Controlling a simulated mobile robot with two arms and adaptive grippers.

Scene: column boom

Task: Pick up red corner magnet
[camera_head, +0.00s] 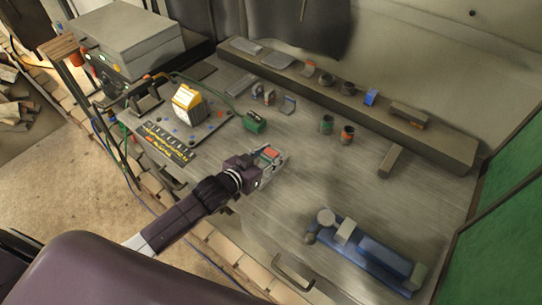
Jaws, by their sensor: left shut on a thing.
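A small red piece, which looks like the red corner magnet (271,152), shows at the tip of my left gripper (266,163) in the head view. The gripper is over the middle of the grey workbench (310,175). Its fingers are shut around the red piece, and only part of the piece shows between them. I cannot tell whether it touches the bench or is lifted. My right gripper is not in view.
A blue vise-like tool (375,262) lies at the front right. A green box (255,122) and a board with a yellow device (187,101) are left. A shelf (445,142) with small items runs along the back.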

